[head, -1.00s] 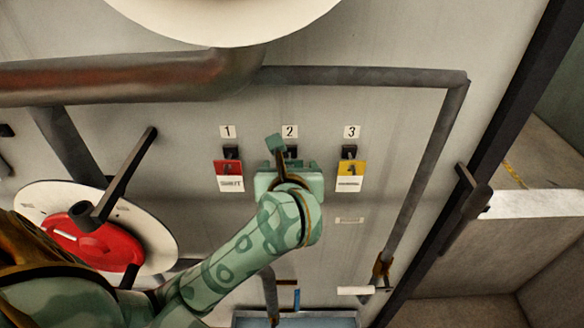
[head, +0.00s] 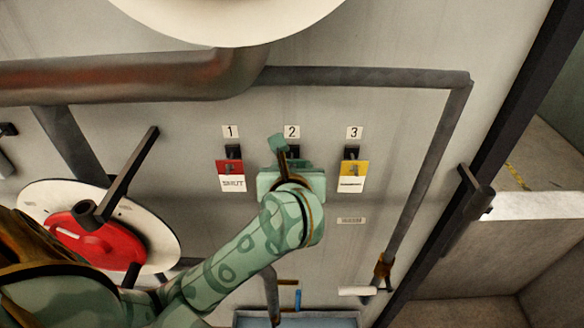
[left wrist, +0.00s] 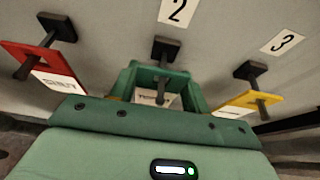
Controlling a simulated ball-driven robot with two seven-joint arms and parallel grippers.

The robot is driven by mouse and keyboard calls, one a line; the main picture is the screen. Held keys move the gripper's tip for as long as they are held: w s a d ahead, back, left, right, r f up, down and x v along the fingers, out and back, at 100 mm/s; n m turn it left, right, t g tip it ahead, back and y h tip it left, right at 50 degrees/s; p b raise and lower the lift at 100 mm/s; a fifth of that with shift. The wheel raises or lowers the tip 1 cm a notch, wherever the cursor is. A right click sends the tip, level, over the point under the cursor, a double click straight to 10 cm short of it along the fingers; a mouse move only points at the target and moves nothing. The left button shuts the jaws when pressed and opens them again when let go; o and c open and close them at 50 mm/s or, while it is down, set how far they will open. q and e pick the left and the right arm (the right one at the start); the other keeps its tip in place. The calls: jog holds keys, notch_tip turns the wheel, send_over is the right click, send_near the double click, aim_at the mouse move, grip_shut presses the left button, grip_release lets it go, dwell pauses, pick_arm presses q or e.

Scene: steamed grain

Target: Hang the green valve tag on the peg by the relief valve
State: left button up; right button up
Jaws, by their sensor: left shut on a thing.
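My left gripper (head: 290,166) is at the peg marked 2 on the grey wall and hides most of that spot in the head view. In the left wrist view, a tag with a white printed label (left wrist: 150,97) sits between the green fingers, which are shut on it. Its coloured part blends with the green gripper. The dark peg 2 (left wrist: 166,52) overlaps this tag in the picture; I cannot tell whether it passes through the tag's hole. My right gripper is not in view. I cannot pick out the relief valve for certain.
A red tag (head: 231,167) hangs on peg 1, left of my gripper, and a yellow tag (head: 354,167) on peg 3, right of it. A grey pipe (head: 430,165) runs down the right side. A red round part with a lever (head: 110,240) is at lower left.

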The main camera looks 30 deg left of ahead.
pick_arm(q)
jog(key=shift+r, duration=0.2)
jog(key=shift+s, duration=0.1)
jog(key=shift+s+d+p, duration=0.25)
jog(key=shift+s+d, duration=0.2)
jog(key=shift+s, duration=0.25)
jog(key=shift+s+d+p, duration=0.25)
jog(key=shift+s+d, duration=0.2)
jog(key=shift+s, duration=0.25)
jog(key=s+d, duration=0.3)
jog(key=s, duration=0.2)
jog(key=shift+p, duration=0.4)
jog(key=shift+d+f, duration=0.1)
